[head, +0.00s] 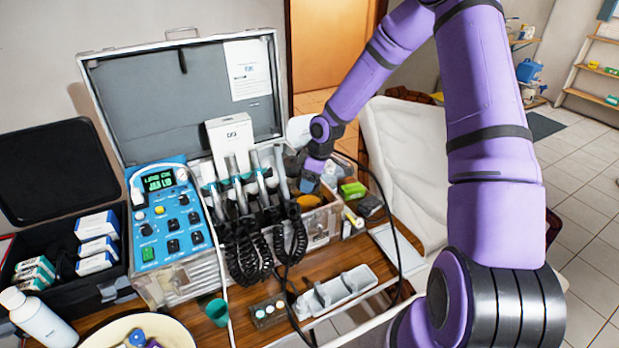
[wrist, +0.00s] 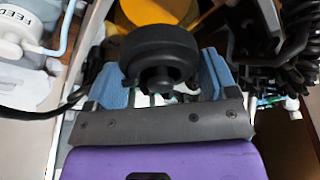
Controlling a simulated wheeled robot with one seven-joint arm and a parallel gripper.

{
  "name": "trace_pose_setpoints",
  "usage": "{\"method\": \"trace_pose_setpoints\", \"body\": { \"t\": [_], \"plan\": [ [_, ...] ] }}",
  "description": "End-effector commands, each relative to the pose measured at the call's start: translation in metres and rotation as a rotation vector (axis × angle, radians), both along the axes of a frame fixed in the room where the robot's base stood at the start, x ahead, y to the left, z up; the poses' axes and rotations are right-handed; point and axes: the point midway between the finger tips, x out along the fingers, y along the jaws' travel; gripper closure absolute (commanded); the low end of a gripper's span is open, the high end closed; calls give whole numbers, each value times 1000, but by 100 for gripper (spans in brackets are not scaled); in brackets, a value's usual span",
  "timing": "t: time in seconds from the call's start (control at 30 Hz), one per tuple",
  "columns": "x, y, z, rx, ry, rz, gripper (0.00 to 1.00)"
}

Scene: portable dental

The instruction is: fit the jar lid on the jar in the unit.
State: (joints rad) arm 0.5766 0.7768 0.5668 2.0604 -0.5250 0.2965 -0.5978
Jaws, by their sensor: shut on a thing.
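My gripper (head: 309,184) is over the right end of the open metal-cased unit (head: 318,226), pointing down into it. In the wrist view, its blue fingers (wrist: 160,84) are shut on a black round ribbed piece, which looks like the jar lid (wrist: 159,54). The lid is held between the fingertips; I cannot tell whether it touches anything below. A yellow-orange round thing (wrist: 150,12) lies just beyond the lid; it also shows in the head view (head: 293,208). I cannot pick out the jar for certain; the lid and fingers hide what is under them.
Dental handpieces (head: 240,183) with black coiled cords (head: 245,250) stand close to the left of my gripper. A white vessel marked FEED (wrist: 22,38) is at the wrist view's upper left. A blue control panel (head: 168,218) and grey tray (head: 338,291) stand nearby. A loose black cable loops at right.

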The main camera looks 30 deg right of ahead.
Motion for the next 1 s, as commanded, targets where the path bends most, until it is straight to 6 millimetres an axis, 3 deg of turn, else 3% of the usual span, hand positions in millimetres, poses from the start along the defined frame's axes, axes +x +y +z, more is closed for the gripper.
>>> {"method": "trace_pose_setpoints", "body": {
  "t": [0.37,0.4,0.5,0.77,1.0],
  "plan": [
    [0,0,-2,0,0,0,44],
    [0,0,-2,0,0,0,17],
    [0,0,-2,0,0,0,0],
    [0,-1,1,-1,-1,0,0],
    [-4,-8,32,-1,-5,-3,0]
  ]
}}
